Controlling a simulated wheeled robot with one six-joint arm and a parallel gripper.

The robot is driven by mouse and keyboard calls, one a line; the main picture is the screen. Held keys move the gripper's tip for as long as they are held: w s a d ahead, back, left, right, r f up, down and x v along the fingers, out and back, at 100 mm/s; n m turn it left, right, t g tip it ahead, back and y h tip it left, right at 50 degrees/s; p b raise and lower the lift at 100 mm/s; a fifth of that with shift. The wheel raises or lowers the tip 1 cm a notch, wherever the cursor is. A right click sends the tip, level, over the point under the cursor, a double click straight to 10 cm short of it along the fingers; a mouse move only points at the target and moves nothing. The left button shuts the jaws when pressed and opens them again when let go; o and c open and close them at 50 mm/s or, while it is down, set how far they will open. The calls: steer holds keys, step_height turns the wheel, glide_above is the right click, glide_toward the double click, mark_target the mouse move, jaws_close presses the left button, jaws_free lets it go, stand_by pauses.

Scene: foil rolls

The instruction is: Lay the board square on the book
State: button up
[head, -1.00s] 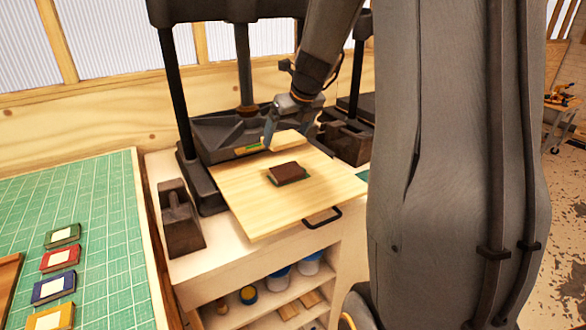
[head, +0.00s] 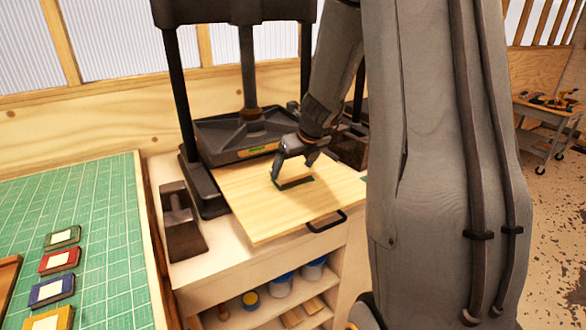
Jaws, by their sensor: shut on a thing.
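My gripper (head: 294,170) is over the pale wooden platform (head: 245,208) in front of the press. It is shut on a small pale board (head: 297,175). The board is over the book (head: 296,184), and only a dark green strip of the book shows along the near edge. The fingers and board hide the rest of the book. I cannot tell whether the board touches the book or is exactly square to it.
The black press (head: 235,135) stands behind the platform, with a dark handle (head: 326,222) at the platform's front. A dark metal block (head: 180,225) is on the left of the bench. A green cutting mat (head: 100,215) with several small coloured books lies at far left.

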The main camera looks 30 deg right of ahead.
steer(key=shift+f, duration=0.1)
steer(key=o, duration=1)
steer(key=shift+o, duration=0.2)
